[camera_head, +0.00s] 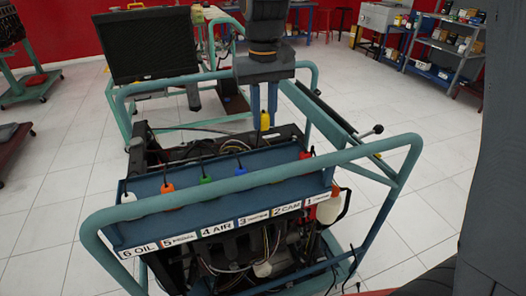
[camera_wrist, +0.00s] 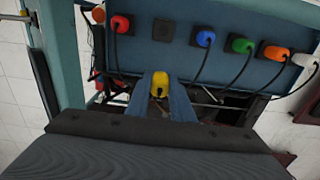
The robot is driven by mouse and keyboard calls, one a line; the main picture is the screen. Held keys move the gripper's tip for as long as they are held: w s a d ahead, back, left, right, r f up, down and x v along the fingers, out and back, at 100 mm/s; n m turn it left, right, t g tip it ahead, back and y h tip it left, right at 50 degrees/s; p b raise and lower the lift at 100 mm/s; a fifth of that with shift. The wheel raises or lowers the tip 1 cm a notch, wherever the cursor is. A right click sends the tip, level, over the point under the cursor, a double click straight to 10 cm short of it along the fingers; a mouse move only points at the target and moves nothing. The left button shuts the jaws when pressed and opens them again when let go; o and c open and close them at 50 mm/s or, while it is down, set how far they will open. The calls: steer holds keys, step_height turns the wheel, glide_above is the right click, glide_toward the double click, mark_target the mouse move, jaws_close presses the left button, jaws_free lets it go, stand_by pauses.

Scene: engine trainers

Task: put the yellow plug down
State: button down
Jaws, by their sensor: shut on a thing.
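The yellow plug (camera_head: 265,121) is held between the fingertips of my gripper (camera_head: 264,108), just behind the blue socket panel (camera_head: 225,185) in the head view. In the wrist view the yellow plug (camera_wrist: 160,77) shows between the two blue fingers of my gripper (camera_wrist: 161,88), below the panel (camera_wrist: 150,52). A dark empty socket (camera_wrist: 163,30) sits on the panel between the red plug (camera_wrist: 120,24) and the blue plug (camera_wrist: 204,38). The plug appears apart from the panel. What lies directly under it is hard to tell.
Green (camera_wrist: 242,45), orange (camera_wrist: 275,54) and white (camera_wrist: 304,60) plugs with black cables sit along the panel. A teal tube frame (camera_head: 250,180) surrounds the engine trainer. A black monitor (camera_head: 147,45) stands behind on the left. Open tiled floor (camera_head: 400,185) lies to the right.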

steer(key=p, duration=0.1)
glide_above(264, 160)
step_height(264, 160, down, 6)
steer(key=shift+w+d+f, duration=0.1)
steer(key=shift+f, duration=0.1)
steer(key=shift+f+p, duration=0.45)
steer(key=shift+f, duration=1.7)
steer(key=shift+f, duration=0.1)
steer(key=c, duration=1.6)
jaws_free()
steer(key=shift+o, duration=0.2)
step_height(264, 160, up, 12)
steer(key=shift+r+b, duration=0.15)
steer(key=shift+b, duration=1.1)
